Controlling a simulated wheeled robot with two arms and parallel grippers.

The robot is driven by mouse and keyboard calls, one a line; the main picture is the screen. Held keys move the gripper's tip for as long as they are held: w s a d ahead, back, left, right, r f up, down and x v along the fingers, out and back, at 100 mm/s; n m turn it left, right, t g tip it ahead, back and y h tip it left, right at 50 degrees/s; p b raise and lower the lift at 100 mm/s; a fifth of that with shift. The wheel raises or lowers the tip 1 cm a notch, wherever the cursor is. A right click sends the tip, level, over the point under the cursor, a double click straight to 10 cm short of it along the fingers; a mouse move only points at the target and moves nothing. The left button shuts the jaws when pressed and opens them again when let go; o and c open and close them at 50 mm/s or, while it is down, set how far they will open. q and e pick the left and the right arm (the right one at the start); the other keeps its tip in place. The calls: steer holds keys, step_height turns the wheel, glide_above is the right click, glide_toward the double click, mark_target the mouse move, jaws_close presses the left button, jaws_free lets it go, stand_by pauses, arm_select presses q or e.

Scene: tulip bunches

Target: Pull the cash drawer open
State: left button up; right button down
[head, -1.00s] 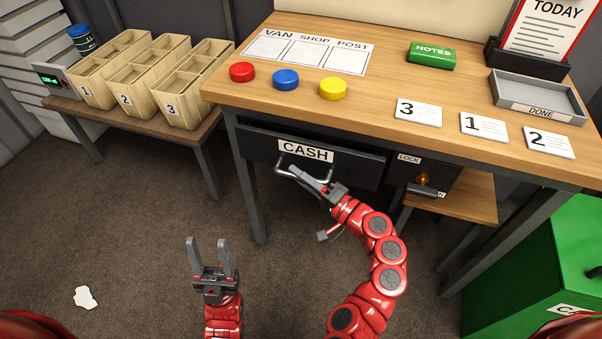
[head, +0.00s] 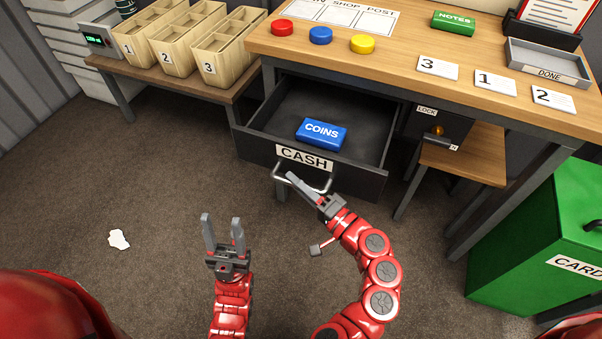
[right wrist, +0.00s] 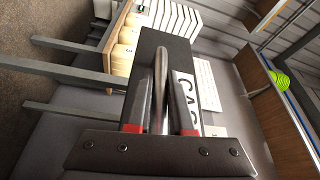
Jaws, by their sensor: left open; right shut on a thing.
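The dark cash drawer (head: 372,172) stands pulled out from under the wooden bench, with its inside open to view. A blue box marked COINS (head: 321,134) lies in it. The drawer front bears a white CASH label (head: 304,158) and a metal bar handle (head: 283,175). My right gripper (head: 306,190) is shut on the handle; in the right wrist view the handle (right wrist: 160,75) stands between the two fingers. My left gripper (head: 222,232) is open and empty, fingers pointing up, in front of and left of the drawer, apart from it.
The bench top (head: 400,80) holds red, blue and yellow buttons, number cards, a green NOTES box (head: 454,22) and a DONE tray (head: 545,77). A lock box (head: 428,125) sits right of the drawer. A green CARD bin (head: 540,240) stands at right. White scrap (head: 119,239) lies on the floor.

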steer(key=shift+s+a, duration=0.15)
steer(key=shift+s, duration=0.35)
steer(key=c, duration=0.8)
jaws_free()
steer(key=b+v, duration=0.2)
steer(key=v, duration=1.5)
steer(key=shift+b, duration=0.35)
steer(key=shift+s+f, duration=0.15)
steer(key=shift+s, duration=0.05)
